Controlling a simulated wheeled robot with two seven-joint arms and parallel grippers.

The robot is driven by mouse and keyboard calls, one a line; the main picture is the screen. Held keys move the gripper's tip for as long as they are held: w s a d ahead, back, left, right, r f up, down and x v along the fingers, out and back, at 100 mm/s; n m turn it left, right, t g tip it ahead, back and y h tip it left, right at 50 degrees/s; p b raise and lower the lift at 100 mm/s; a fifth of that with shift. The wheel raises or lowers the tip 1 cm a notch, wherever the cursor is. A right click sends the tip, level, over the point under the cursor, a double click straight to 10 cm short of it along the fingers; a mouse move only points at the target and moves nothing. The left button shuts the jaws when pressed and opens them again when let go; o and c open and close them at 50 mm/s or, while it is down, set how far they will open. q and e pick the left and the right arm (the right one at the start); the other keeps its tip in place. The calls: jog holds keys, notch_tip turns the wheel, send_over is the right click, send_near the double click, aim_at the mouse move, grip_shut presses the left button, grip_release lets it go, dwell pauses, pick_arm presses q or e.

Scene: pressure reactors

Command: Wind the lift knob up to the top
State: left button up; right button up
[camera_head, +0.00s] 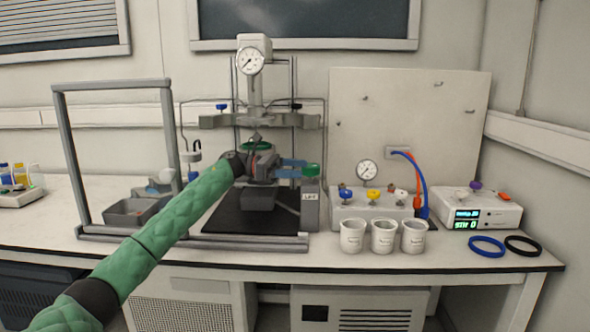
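The green lift knob (310,170) sits on top of a grey post labelled LIFT (310,205), at the right side of the reactor stand. My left arm reaches in from the lower left across the stand's front. My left gripper (300,168) points right, with two blue-grey fingers apart, one above the other in the picture. Their tips are at the knob's left edge; I cannot tell whether they touch it. The reactor head with its round pressure gauge (250,61) stands above and behind the gripper. My arm and gripper hide part of the reactor's middle. My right gripper is not in view.
A grey upright frame (112,84) and a grey tray (130,213) stand left of the reactor. A valve box (370,212), several white cups (383,236) and a display unit (478,212) stand at right. Blue (487,247) and black rings lie near the bench's front edge.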

pick_arm(q)
jog(key=s+d+r, duration=0.5)
jog(key=d+r, duration=0.5)
jog(key=r, duration=0.1)
jog(key=shift+s+d, duration=0.2)
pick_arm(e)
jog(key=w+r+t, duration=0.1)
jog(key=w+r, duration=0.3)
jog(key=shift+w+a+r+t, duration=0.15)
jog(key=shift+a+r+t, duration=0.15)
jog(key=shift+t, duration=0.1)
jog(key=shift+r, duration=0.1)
